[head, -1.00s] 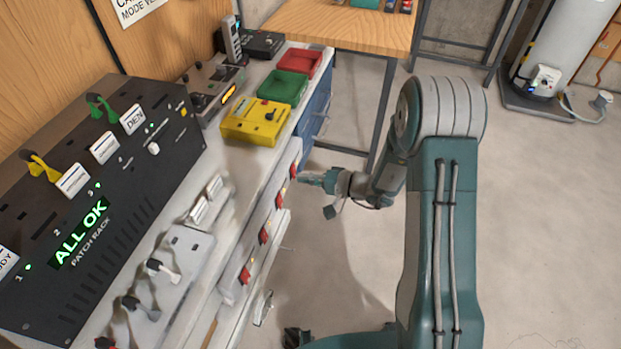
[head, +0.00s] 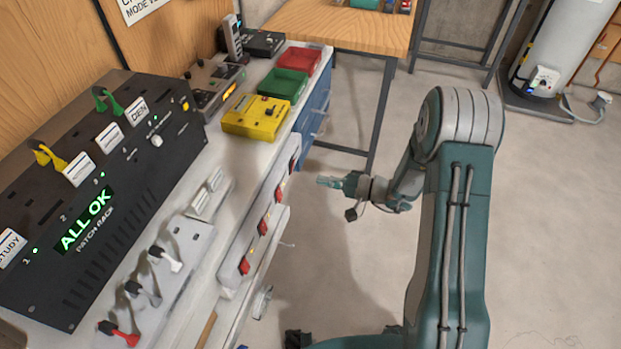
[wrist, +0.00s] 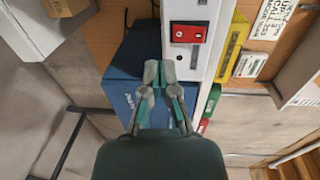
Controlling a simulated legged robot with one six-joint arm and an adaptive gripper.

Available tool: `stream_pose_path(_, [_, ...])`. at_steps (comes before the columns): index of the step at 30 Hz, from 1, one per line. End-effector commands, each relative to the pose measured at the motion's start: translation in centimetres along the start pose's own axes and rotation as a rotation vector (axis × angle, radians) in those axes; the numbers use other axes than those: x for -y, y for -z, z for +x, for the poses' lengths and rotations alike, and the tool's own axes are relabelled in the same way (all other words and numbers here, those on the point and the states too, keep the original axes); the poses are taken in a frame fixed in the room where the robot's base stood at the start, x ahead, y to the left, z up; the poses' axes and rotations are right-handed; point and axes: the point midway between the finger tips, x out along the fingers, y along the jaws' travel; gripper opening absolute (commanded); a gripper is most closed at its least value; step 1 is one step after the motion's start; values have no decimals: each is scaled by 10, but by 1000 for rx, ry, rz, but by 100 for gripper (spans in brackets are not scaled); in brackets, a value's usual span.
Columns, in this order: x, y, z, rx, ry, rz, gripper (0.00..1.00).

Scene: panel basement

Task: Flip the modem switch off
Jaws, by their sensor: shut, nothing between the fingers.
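Several red switches line the white front edge of the bench: a far one (head: 295,160), then nearer ones (head: 278,194), (head: 263,227) and (head: 245,266). No modem label is readable, so I cannot tell which one is the modem switch. In the wrist view one red switch (wrist: 188,33) sits on the white strip just beyond my fingertips. My gripper (head: 322,182) is shut and empty, in the air right of the far switch and apart from it. The closed fingers also show in the wrist view (wrist: 159,72).
The black patch rack (head: 100,190) reads "ALL OK". A grey panel with levers (head: 185,240) lies in front of it. A yellow box (head: 255,117), green bin (head: 282,84) and red bin (head: 300,60) stand farther back. A blue cabinet (wrist: 137,55) lies beside the strip.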

Motion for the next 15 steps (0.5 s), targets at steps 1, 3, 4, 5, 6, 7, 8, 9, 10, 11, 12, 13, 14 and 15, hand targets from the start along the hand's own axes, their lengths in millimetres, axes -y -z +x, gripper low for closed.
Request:
stream_pose_path(1, [-3, 1, -10, -4, -1, 3, 0])
stream_pose_path(3, [-6, 0, -22, -4, -1, 3, 0])
stream_pose_path(4, [-7, 0, -28, -4, 0, 3, 0])
stream_pose_path(5, [-8, 0, -34, -3, 0, 3, 0])
stream_pose_path(6, [-10, 0, -41, -4, 0, 2, 0])
stream_pose_path(7, [-12, 0, -47, -3, 0, 2, 0])
stream_pose_path(8, [-13, 0, -52, -4, 0, 2, 0])
stream_pose_path(9, [-14, 0, -58, -3, 0, 1, 0])
stream_pose_path(10, [-16, 0, -62, -3, -1, 1, 0])
stream_pose_path(11, [-16, 0, -65, -2, -1, 1, 0])
stream_pose_path(12, [-17, 0, -69, -2, 0, 1, 0])
stream_pose_path(13, [-18, 0, -71, -1, 0, 1, 0])
stream_pose_path(14, [-18, 0, -73, -1, 0, 0, 0])
stream_pose_path(15, [-18, -1, -74, 0, 0, 0, 0])
